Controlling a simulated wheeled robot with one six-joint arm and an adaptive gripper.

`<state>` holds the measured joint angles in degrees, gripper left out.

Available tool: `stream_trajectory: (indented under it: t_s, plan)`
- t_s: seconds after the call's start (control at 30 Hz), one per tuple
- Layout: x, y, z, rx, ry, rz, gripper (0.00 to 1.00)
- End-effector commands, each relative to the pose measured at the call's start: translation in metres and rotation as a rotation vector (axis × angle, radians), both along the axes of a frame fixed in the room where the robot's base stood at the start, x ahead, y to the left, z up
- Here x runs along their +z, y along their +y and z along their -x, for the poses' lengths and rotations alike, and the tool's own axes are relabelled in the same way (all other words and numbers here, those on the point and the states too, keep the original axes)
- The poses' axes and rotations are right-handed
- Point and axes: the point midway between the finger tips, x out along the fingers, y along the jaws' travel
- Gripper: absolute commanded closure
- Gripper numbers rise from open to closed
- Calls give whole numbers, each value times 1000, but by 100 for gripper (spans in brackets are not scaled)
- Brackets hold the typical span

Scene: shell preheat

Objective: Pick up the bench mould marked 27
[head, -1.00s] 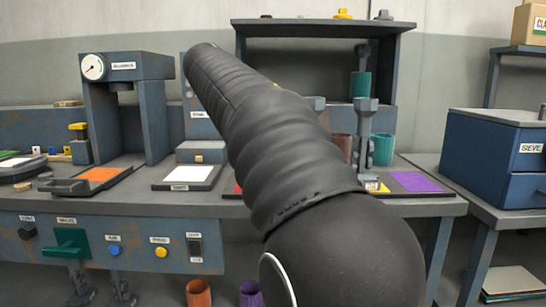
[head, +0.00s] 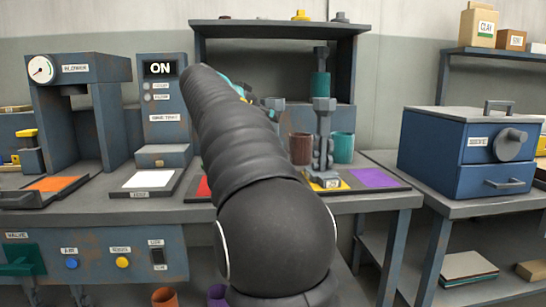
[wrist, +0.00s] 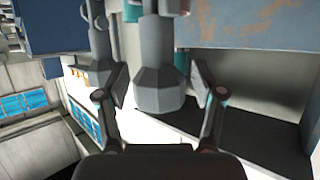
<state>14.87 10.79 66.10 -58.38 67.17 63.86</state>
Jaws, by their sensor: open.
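A grey stemmed mould (head: 323,135) with a faceted head stands upright on the yellow pad of the bench in the head view. A small label shows at its foot, but I cannot read a 27. Another grey stem with a teal body (head: 320,85) stands behind it, in front of the upper shelf. In the wrist view my gripper (wrist: 160,100) is open. A grey faceted head on a stem (wrist: 160,88) shows between its fingers, with gaps on both sides. I cannot tell which mould this is. My arm mostly hides the gripper in the head view.
A brown cup (head: 301,148) and a teal cup (head: 343,148) stand beside the grey mould. The purple pad (head: 374,178) to its right is bare. A blue sieve box (head: 460,150) stands on the right table. A press (head: 75,110) and an "ON" unit (head: 160,100) stand left.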

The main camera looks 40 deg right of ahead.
Motion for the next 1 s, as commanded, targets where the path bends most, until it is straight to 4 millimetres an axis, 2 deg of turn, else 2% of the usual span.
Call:
stream_trajectory:
  t_s: [0.3, 0.57, 0.67, 0.8, 0.87, 1.0]
  plan:
    - [-16, -38, -8, -1, 2, 0, 32]
    - [-18, -42, -10, 1, 0, 0, 32]
    - [-18, -42, -10, 1, 0, 0, 52]
    - [-18, -41, -10, 1, 0, 0, 87]
    - [-18, -41, -10, 1, -1, 1, 100]
    - [-16, -41, -9, 1, -2, 2, 100]
